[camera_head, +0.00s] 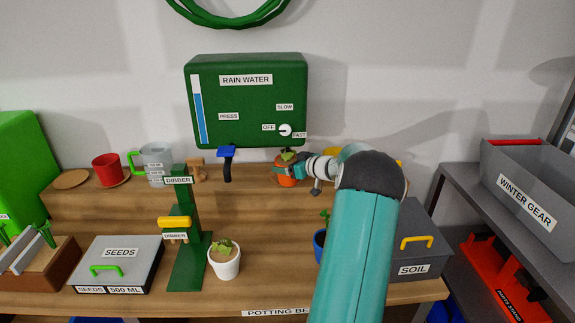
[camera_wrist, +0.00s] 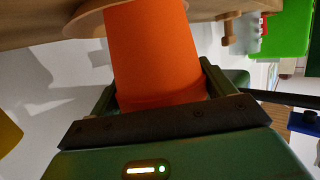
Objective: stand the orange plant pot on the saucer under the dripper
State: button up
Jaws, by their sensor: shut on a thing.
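The orange plant pot (camera_head: 287,181), with a green plant on top, is at the upper shelf, right of the dripper (camera_head: 228,167). My gripper (camera_head: 292,172) is shut on the pot from the right. In the wrist view the orange pot (camera_wrist: 150,45) sits between the fingers of my gripper (camera_wrist: 158,88). A round tan saucer (camera_wrist: 88,24) shows around the pot's narrow base there; I cannot tell whether they touch. The dripper's blue lever (camera_wrist: 304,123) shows at the right edge. In the head view I see no saucer directly below the dripper.
A wooden figure (camera_head: 197,170), grey jug (camera_head: 157,163), red cup (camera_head: 107,168) and flat tan disc (camera_head: 72,179) stand left on the shelf. Below are a green dibber stand (camera_head: 187,250), white pot (camera_head: 224,261), blue pot (camera_head: 319,246) and soil box (camera_head: 412,242).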

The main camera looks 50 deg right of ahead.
jog(key=shift+w, duration=0.2)
jog(key=shift+w+f, duration=0.1)
jog(key=shift+f, duration=0.1)
jog(key=o, duration=1.1)
jog(key=shift+o, duration=0.2)
jog(key=shift+s+r, duration=0.15)
jog(key=shift+s, duration=0.05)
jog(key=v, duration=1.1)
jog(key=shift+s, duration=0.35)
jog(key=shift+r, duration=0.1)
